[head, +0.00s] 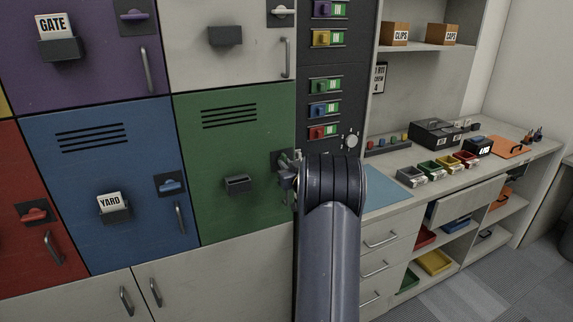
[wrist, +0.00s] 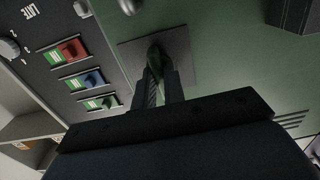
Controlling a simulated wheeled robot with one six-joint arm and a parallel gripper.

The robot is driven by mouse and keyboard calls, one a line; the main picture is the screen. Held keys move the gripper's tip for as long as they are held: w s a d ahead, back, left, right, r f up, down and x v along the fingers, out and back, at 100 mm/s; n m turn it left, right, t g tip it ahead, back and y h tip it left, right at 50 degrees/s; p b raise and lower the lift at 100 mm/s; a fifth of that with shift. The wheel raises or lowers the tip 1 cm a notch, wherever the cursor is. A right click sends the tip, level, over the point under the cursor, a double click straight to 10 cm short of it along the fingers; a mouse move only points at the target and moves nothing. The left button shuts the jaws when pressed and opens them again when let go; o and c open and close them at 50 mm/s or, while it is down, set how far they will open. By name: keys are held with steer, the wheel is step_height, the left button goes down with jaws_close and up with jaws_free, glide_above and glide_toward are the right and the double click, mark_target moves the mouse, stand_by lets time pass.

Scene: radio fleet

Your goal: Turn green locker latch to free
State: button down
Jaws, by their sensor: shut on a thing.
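The green locker (head: 235,210) is closed, with a dark empty card holder on its door. Its latch is mostly hidden behind my arm in the head view; part of the dark latch plate (head: 279,160) shows at the door's right edge. My gripper (head: 289,174) is at that plate. In the wrist view, the green latch handle (wrist: 154,52) stands on its grey plate (wrist: 184,48), between the two fingers of my gripper (wrist: 159,72). The fingers are shut on it. I cannot tell the latch's marked position.
A blue locker (head: 90,180) with a YARD card is left of the green one. A dark panel (head: 335,75) with coloured IN slides and a round knob is to the right. A desk (head: 405,190) with small coloured trays stands further right; grey floor (head: 480,270) lies in front.

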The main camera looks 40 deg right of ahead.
steer(key=shift+m, duration=0.3)
steer(key=c, duration=1.5)
jaws_free()
steer(key=shift+s, duration=0.1)
steer(key=b+v, duration=0.3)
steer(key=v, duration=0.7)
steer(key=shift+s, duration=0.3)
steer(key=shift+w, duration=0.1)
steer(key=p+x, duration=0.3)
steer(key=x, duration=0.7)
steer(key=shift+w, duration=0.35)
steer(key=shift+s, duration=0.1)
